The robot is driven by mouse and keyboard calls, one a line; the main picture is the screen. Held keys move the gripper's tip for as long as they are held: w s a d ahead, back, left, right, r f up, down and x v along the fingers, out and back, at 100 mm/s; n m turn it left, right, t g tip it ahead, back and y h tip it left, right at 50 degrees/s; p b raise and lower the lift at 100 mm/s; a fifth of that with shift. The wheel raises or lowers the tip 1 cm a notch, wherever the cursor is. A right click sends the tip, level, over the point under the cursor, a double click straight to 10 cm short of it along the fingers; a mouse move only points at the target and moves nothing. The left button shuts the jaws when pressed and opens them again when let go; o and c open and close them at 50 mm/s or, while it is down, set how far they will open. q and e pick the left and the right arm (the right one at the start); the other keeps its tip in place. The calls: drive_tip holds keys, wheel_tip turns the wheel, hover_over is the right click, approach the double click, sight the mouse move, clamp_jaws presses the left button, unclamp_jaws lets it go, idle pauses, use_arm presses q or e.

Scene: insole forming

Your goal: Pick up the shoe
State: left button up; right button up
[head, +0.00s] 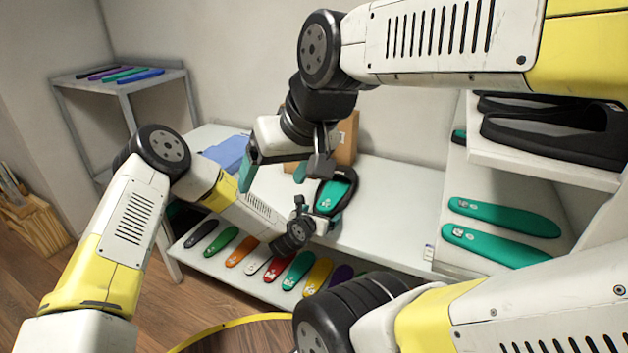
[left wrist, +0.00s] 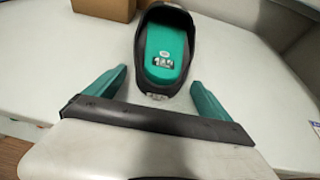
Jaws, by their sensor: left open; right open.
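A black shoe (head: 349,179) with a teal insole inside lies on the white table, in front of a cardboard box. My left gripper (head: 318,212) is low over the table, close to the shoe's near end. In the left wrist view the shoe (left wrist: 187,20) lies just ahead, between the lines of the two open teal fingers (left wrist: 152,90); they are apart from it and hold nothing. My right gripper (head: 271,175) is open and empty, hanging above the table to the left of the shoe.
The cardboard box (head: 347,140) stands behind the shoe. A blue item (head: 228,154) lies at the table's back left. A lower shelf (head: 215,267) holds several coloured insoles. Right-hand shelves hold black shoes (head: 545,135) and teal insoles (head: 500,245). The table right of the shoe is clear.

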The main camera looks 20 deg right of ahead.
use_arm(q)
drive_tip(key=c, duration=1.6)
drive_tip(key=shift+c, duration=0.4)
drive_tip(key=shift+w+r, duration=0.1)
drive_tip(key=shift+r, duration=0.05)
